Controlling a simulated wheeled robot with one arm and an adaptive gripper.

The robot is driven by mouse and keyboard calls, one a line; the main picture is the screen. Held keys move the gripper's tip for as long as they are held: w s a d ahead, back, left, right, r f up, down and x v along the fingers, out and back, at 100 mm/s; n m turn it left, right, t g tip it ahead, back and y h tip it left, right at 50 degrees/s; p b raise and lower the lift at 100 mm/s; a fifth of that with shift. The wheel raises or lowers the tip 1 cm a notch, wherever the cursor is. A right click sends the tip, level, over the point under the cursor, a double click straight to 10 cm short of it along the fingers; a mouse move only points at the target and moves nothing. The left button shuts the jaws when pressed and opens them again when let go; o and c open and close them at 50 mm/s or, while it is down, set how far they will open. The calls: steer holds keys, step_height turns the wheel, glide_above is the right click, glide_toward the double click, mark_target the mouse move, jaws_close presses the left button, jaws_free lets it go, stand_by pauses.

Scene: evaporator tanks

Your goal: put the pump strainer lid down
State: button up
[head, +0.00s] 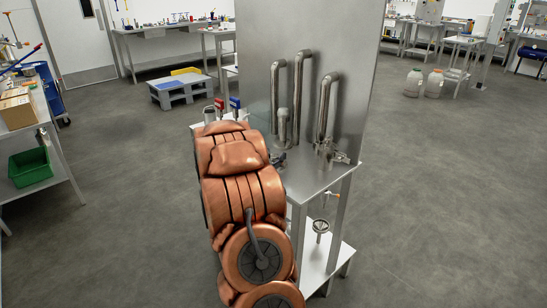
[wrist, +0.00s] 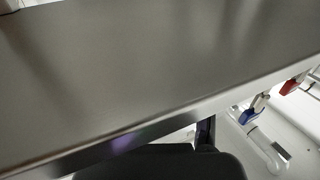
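I cannot make out the pump strainer lid for certain in either view. In the wrist view a dark rounded shape fills the bottom middle, with a dark narrow piece, part of my gripper (wrist: 205,132), at its upper right. I cannot tell whether the rounded shape is my gripper's body or something held. In the head view my copper-coloured arm reaches to a steel bench (head: 318,176) and hides my gripper. A blue-handled valve (wrist: 250,116) and a red-handled valve (wrist: 290,86) lie to the right in the wrist view, beside clear piping.
A tall steel panel (head: 345,60) with bent pipes (head: 327,100) rises from the bench. A shelf with a green bin (head: 30,167) stands left. The floor (head: 445,190) to the right is clear.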

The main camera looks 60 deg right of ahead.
steer(key=shift+r, duration=0.15)
steer(key=shift+a, duration=0.2)
steer(key=s+a+b, duration=0.1)
steer(key=a, duration=1)
steer(key=shift+s+a+b, duration=0.3)
steer(key=shift+s+b, duration=0.05)
